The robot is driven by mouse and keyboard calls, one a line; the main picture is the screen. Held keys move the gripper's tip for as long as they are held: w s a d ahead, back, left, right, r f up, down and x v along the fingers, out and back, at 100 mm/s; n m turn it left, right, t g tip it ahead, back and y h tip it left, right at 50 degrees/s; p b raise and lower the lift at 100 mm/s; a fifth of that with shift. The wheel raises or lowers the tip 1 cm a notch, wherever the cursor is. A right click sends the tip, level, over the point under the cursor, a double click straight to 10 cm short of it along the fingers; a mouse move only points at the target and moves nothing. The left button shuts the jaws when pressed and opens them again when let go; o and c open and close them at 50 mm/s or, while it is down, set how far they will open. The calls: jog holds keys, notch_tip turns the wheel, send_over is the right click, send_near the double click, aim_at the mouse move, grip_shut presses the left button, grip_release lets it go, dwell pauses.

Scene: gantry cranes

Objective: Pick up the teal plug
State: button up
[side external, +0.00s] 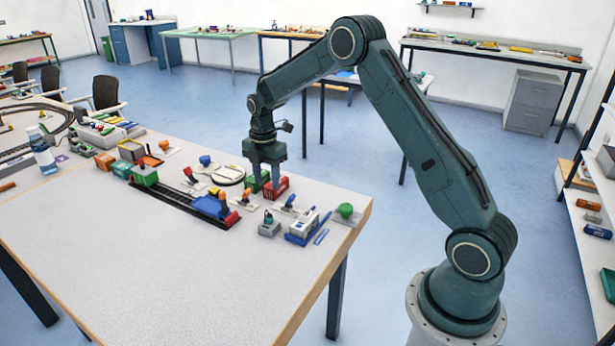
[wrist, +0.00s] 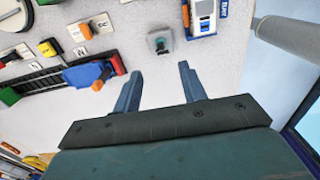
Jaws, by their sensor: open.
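The teal plug (side external: 268,217) is a small dark-teal piece at a grey square block (side external: 269,230) near the table's front right. In the wrist view the teal plug (wrist: 161,44) shows in the middle of the pale grey block (wrist: 153,36), beyond my fingertips. How deep it sits in the block I cannot tell. My gripper (side external: 264,182) points down over the table, farther back than the plug, by the green and red crates. In the wrist view my gripper (wrist: 160,73) is open, with nothing between its two fingers.
A white and blue device (side external: 302,227) stands close to the right of the grey block. A blue and red toy (side external: 215,206) on a dark track lies to its left. A green knob (side external: 345,210) is near the table's right corner. The front of the table is clear.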

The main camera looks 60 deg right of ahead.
send_over(269, 214)
jog(key=shift+f, duration=3.6)
jog(key=shift+f, duration=2.6)
grip_shut()
